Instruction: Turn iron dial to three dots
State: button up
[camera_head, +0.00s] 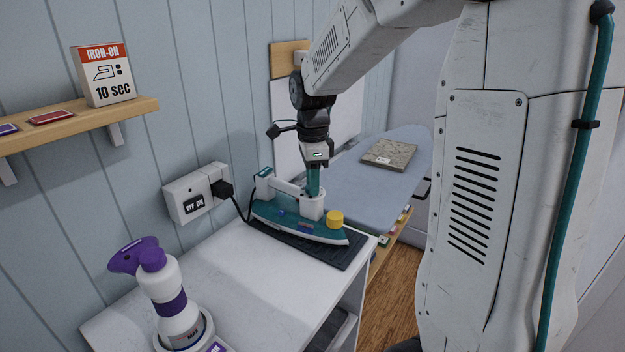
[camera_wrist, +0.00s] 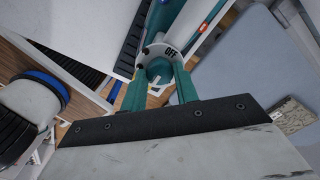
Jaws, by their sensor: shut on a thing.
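The teal and white iron (camera_head: 285,220) rests on a dark ribbed mat (camera_head: 345,258) on the white cabinet top. My gripper (camera_head: 313,190) points down onto the white post at the iron's front, beside a yellow cap (camera_head: 335,219). In the wrist view, the teal fingers of my gripper (camera_wrist: 160,82) are shut on the dial (camera_wrist: 157,66), one on each side. The white collar around the dial (camera_wrist: 173,48) reads OFF. The fingers hide much of the dial, and I cannot tell its setting. Other collar marks are unreadable.
An IRON-ON card (camera_head: 104,75) with an iron symbol, dots and "10 sec" stands on the wooden shelf (camera_head: 75,127). An OFF/ON wall switch (camera_head: 193,203) has a plug beside it. A purple and white spray bottle (camera_head: 165,290) stands at front left. An ironing board (camera_head: 365,165) lies behind.

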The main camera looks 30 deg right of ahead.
jog(key=o, duration=1)
notch_tip(320, 180, up, 8)
jog(key=shift+f, duration=0.1)
